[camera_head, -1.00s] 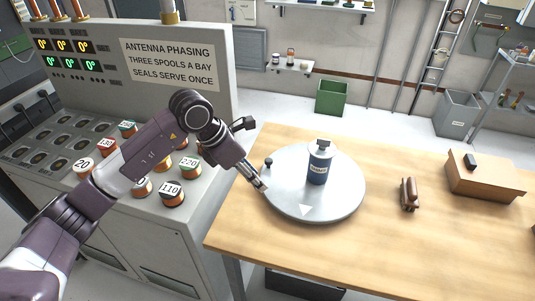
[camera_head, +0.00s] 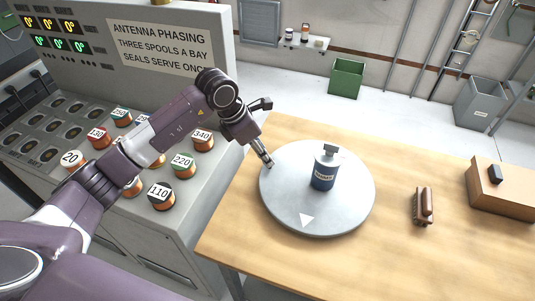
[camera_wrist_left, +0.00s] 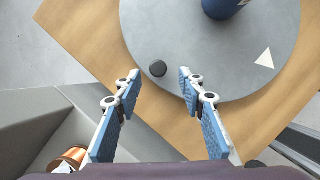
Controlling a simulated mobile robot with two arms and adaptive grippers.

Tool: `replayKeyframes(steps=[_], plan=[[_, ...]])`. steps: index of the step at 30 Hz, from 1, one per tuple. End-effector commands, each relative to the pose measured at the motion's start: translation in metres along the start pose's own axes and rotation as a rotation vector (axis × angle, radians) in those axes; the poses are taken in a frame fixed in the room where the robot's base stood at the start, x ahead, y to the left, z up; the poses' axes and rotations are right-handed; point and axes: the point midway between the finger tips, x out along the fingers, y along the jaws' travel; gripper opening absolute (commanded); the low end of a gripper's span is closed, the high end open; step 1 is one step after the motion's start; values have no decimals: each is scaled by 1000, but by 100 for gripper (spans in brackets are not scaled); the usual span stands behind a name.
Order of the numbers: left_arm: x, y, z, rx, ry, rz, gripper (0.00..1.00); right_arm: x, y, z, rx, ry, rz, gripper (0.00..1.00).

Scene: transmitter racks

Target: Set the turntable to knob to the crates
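The turntable (camera_head: 345,217) is a round grey disc on the wooden table. A white triangle (camera_head: 306,220) marks its near edge, and a blue and white bottle (camera_head: 324,172) stands upright on it. The knob (camera_wrist_left: 158,68) is a small black peg near the disc's rim in the left wrist view. In the head view my left gripper hides it. My left gripper (camera_head: 268,161) is at the disc's far-left rim. The left wrist view shows its fingers (camera_wrist_left: 158,80) open, with the knob between the tips; I see no contact. My right gripper is out of view.
A green crate (camera_head: 346,78) and a grey bin (camera_head: 478,103) stand on the floor behind the table (camera_head: 385,250). A brush (camera_head: 423,206) and a brown box (camera_head: 500,190) lie to the right. Several numbered spools, including 220 (camera_head: 183,164), sit on the console at left.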

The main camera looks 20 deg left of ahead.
Motion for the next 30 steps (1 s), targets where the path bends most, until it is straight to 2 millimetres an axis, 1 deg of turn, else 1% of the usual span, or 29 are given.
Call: replayKeyframes(steps=[1, 3, 7, 10, 17, 27, 30], plan=[[8, -1, 0, -1, 3, -4, 37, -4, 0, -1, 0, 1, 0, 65], [17, -1, 0, -2, 1, -3, 37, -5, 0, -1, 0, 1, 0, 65], [30, -1, 0, 0, 2, -2, 37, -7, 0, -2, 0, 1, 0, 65], [34, 0, 0, 0, 0, 0, 37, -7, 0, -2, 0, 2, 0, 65], [34, 0, 0, 1, 0, 0, 37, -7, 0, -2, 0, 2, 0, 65], [34, 0, 0, 0, 0, 0, 0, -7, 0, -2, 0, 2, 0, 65], [34, 0, 0, 1, 0, 0, 0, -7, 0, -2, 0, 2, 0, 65]])
